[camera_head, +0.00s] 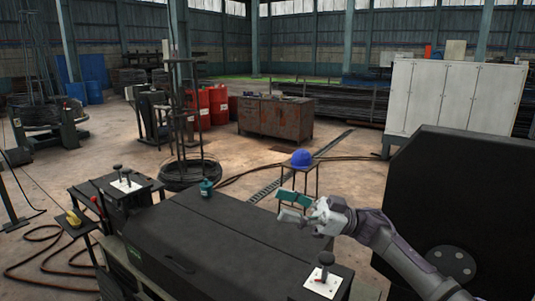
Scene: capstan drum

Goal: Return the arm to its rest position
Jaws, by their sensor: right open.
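My right arm (385,240) comes in from the lower right and reaches left over the black machine cover. My right gripper (286,206) is at its end, with its teal-tipped fingers pointing left. The fingers are apart, and I see nothing held between them. The gripper appears above the right rear part of the cover (215,235); whether it touches the cover is hard to tell. My left gripper is not in view.
A large black panel (460,190) stands close on the right of my arm. A lever on a white plate (324,280) is below it. A blue helmet (301,158) sits on a small stand behind the gripper. A small teal object (206,187) is at the cover's back edge.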

